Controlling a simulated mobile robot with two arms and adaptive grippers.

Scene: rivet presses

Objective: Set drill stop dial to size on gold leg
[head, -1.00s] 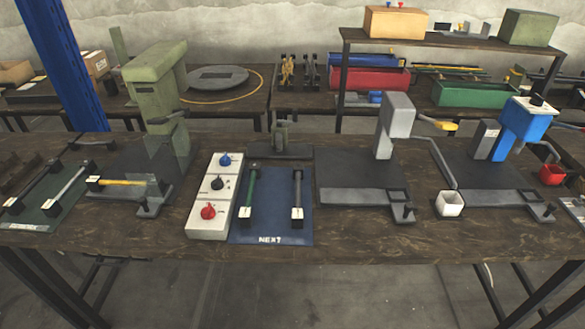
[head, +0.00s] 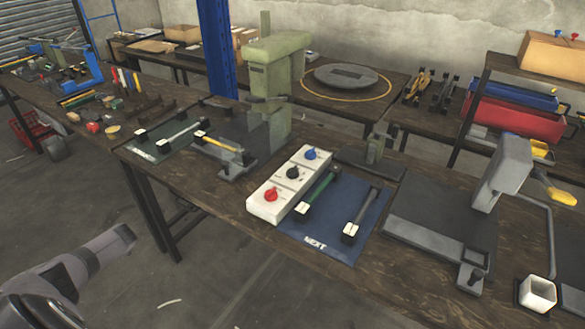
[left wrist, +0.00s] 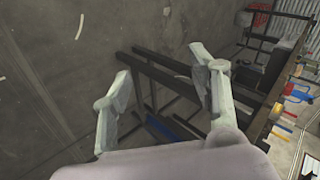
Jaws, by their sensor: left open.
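A white control box (head: 291,186) stands on the workbench with a blue dial (head: 311,154), a black dial (head: 292,172) and a red dial (head: 271,194). The labels are too small to read, so I cannot tell which dial is the drill stop. A gold leg (head: 218,142) with a white tag lies at the green press (head: 272,75), left of the box. My left gripper (left wrist: 161,64) is open and empty over the floor in the left wrist view, away from the dials. My right gripper is not in view.
A blue mat (head: 330,226) marked NEXT holds a green leg (head: 318,190) and a grey leg (head: 361,213). A grey press (head: 503,170) and a white cup (head: 537,292) stand to the right. Open floor lies in front of the workbench (head: 225,205).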

